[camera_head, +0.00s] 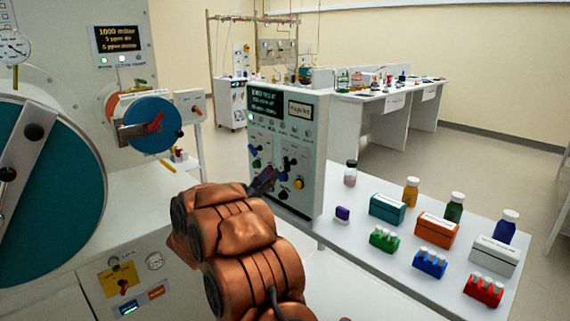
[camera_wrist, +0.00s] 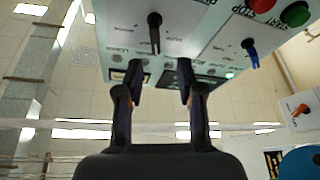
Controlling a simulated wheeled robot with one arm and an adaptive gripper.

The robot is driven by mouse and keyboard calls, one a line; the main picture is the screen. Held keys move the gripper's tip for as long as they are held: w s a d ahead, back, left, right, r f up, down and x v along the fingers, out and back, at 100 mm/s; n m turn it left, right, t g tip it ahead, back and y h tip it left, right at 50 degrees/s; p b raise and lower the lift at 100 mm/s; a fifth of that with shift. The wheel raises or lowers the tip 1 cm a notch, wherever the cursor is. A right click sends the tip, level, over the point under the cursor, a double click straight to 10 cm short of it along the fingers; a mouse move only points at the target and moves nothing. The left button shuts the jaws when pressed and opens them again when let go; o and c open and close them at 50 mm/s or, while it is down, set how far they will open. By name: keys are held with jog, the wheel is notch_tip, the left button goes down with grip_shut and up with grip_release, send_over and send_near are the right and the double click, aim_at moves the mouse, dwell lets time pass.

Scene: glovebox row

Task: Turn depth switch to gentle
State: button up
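A grey control box (camera_head: 310,150) with a dark screen stands upright on the white bench. Its front carries several small switches and knobs; their labels are too small to read, so I cannot tell which is the depth switch. A black lever switch (camera_wrist: 154,34) shows on this panel in the wrist view, ahead of my gripper and roughly between its fingers. A blue lever (camera_wrist: 250,53) sits to its right. My gripper (camera_wrist: 160,70) is open and empty, its two dark fingers apart. In the head view my gripper (camera_head: 264,181) is close to the panel's lower left; contact cannot be told.
Red (camera_wrist: 265,5) and green (camera_wrist: 294,14) buttons sit on the panel. Small boxes, such as a teal one (camera_head: 387,208), vials and bottles (camera_head: 411,192) crowd the bench to the right. A large round teal door (camera_head: 50,190) is at left. Floor behind is clear.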

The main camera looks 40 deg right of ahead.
aim_at(284, 162)
jog(key=shift+s+p+x, duration=0.15)
jog(key=shift+p+x, duration=0.2)
jog(key=shift+x, duration=1.6)
jog(key=shift+s+p+x, duration=0.1)
jog(key=shift+p+x, duration=0.2)
jog(key=shift+x, duration=1.65)
jog(key=shift+c, duration=0.4)
grip_shut()
